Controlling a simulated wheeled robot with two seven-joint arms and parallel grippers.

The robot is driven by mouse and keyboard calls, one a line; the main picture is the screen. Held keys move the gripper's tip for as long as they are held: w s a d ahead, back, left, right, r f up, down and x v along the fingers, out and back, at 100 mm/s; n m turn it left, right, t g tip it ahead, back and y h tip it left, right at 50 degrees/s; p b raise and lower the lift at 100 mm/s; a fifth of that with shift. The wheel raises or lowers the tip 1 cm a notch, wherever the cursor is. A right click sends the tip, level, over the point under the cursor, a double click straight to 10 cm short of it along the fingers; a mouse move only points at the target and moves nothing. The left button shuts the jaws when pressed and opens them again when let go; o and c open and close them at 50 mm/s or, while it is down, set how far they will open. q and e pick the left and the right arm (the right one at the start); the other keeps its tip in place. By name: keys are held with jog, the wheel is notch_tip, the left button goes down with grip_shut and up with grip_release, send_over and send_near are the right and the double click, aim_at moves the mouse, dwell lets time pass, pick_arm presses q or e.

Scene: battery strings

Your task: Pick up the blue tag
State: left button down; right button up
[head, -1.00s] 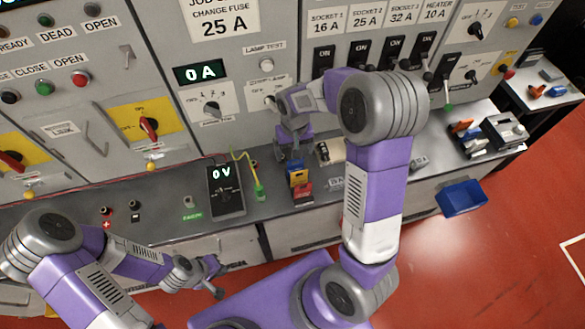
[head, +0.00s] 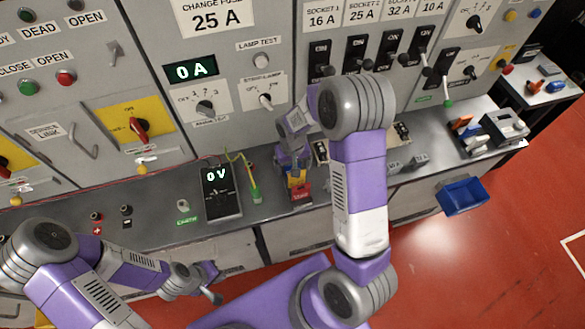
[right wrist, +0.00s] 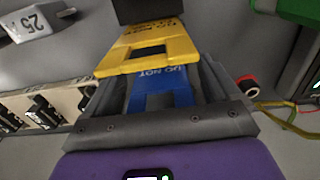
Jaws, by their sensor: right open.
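The blue tag (right wrist: 160,92) shows in the right wrist view, partly covered by a yellow tag (right wrist: 150,48) with dark lettering. In the head view the yellow tag (head: 297,175) sits at the bench by a red block, and little of the blue shows. My right gripper (right wrist: 163,88) is open, with its grey fingers on either side of the blue tag. I cannot tell whether they touch it. In the head view my right gripper (head: 292,160) reaches down over the tags. My left gripper (head: 211,284) is low in front of the bench, apart from the tags; its jaw opening is unclear.
A red block (head: 300,193) sits just in front of the tags. A meter reading 0 V (head: 220,192) and a green-yellow lead (head: 254,185) are to their left. The switch panel (head: 225,125) rises behind. A blue bin (head: 463,195) is at the right.

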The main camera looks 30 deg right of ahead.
jog(key=c, duration=1.1)
